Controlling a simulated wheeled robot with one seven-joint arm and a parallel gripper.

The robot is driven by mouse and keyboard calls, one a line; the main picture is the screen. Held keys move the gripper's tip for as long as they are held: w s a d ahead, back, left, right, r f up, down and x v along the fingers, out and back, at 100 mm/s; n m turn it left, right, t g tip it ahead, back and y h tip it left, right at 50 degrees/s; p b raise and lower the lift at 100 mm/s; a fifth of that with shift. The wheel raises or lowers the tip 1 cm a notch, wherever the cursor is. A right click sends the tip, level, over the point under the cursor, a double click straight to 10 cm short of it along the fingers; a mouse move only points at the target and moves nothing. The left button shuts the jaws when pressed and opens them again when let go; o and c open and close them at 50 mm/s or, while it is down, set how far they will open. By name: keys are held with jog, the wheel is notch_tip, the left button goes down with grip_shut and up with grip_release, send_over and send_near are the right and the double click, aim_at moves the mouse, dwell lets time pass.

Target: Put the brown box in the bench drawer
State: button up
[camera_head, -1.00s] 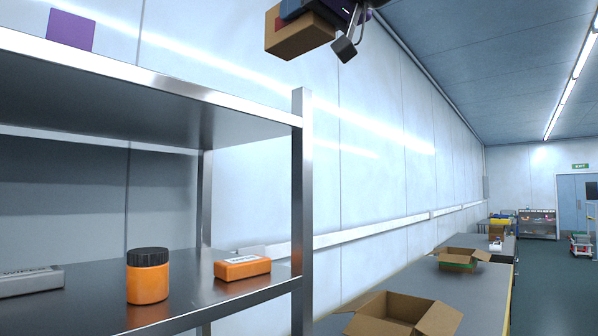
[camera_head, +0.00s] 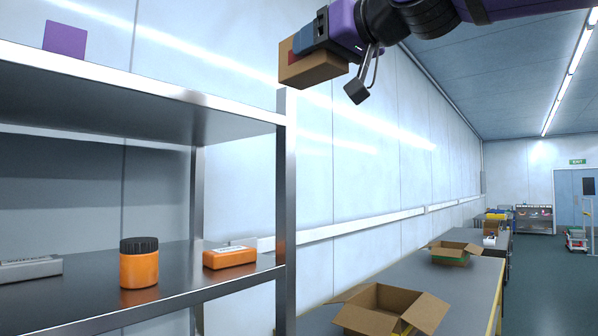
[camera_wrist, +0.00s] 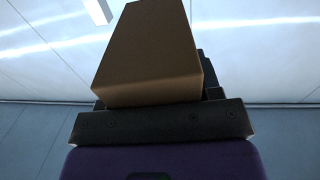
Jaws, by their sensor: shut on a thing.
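My gripper (camera_head: 300,47) is high in the air at the upper middle of the head view, just right of the shelf unit's front post. It is shut on the brown box (camera_head: 313,70), which sticks out to the left and below it. In the wrist view the brown box (camera_wrist: 150,55) fills the upper middle, above the dark gripper body (camera_wrist: 160,122). The fingertips are mostly hidden behind the box. No bench drawer can be made out.
A metal shelf unit (camera_head: 285,200) at left holds an orange jar (camera_head: 139,265), an orange box (camera_head: 229,256), a grey box (camera_head: 28,268) and a purple item (camera_head: 64,38). Open cartons (camera_head: 385,309) (camera_head: 452,253) stand on the long bench (camera_head: 425,272) at right.

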jog(key=w+d+f+m+t+h, duration=0.1)
jog(key=w+d+f+m+h, duration=0.2)
jog(key=f, duration=2.2)
jog(key=w+d+f+m+t+h, duration=0.2)
jog(key=w+d+f+h, duration=0.3)
jog(key=f, duration=2.1)
jog(key=w+d+f+m+t+h, duration=0.1)
jog(key=w+d+f+m+h, duration=0.2)
jog(key=w+d+f, duration=0.9)
jog(key=d+f+h, duration=0.1)
jog(key=d+f, duration=0.6)
jog(key=f, duration=0.7)
jog(key=shift+w+d+m+t, duration=0.2)
jog(key=shift+m+t, duration=0.1)
jog(key=shift+t, duration=0.1)
